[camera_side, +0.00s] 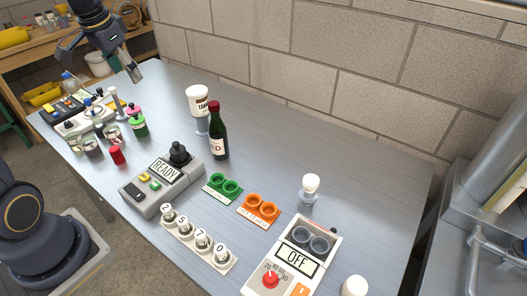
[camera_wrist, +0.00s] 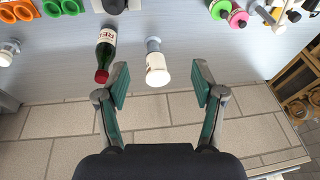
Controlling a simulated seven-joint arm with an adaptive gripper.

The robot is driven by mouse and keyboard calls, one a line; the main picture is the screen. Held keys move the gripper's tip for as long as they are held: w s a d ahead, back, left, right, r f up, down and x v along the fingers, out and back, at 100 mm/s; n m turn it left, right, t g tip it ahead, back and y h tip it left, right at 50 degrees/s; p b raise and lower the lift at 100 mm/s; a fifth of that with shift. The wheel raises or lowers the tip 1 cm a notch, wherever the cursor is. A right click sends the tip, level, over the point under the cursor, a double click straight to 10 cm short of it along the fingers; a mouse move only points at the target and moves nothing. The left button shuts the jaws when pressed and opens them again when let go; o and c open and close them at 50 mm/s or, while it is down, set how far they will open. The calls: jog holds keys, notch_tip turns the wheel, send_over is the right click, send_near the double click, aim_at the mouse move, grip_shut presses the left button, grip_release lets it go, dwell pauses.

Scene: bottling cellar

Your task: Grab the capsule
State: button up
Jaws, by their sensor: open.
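A small red cylinder (camera_side: 117,155), which looks like the capsule, stands upright on the grey bench at the left in the side view, in front of the green and pink pots. I cannot make it out clearly in the wrist view. My gripper (camera_side: 135,77) is at the far left end of the bench in the side view, raised and well apart from the red cylinder. In the wrist view my gripper (camera_wrist: 160,82) has its two fingers spread wide with nothing held between them. A labelled white container (camera_wrist: 157,72) shows beyond and between the fingers.
A dark bottle (camera_side: 218,135) stands beside the labelled white container (camera_side: 197,98). A grey READY device (camera_side: 150,190), green rings (camera_side: 222,186), orange rings (camera_side: 259,209) and an OFF device (camera_side: 298,262) occupy the front. A block wall (camera_side: 340,80) borders the back. The bench's back right is clear.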

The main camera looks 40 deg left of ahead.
jog(key=s+a+f+n+g, duration=0.2)
jog(key=a+f, duration=0.6)
jog(key=a, duration=0.2)
jog(key=n+h, duration=0.1)
jog(key=n, duration=0.1)
send_over(114, 149)
notch_tip(114, 149, down, 5)
jog(key=shift+g, duration=0.4)
notch_tip(114, 149, down, 11)
jog(key=shift+s, duration=0.15)
jog(key=shift+f, duration=2.8)
jog(key=shift+c, duration=0.2)
jog(key=c, duration=0.7)
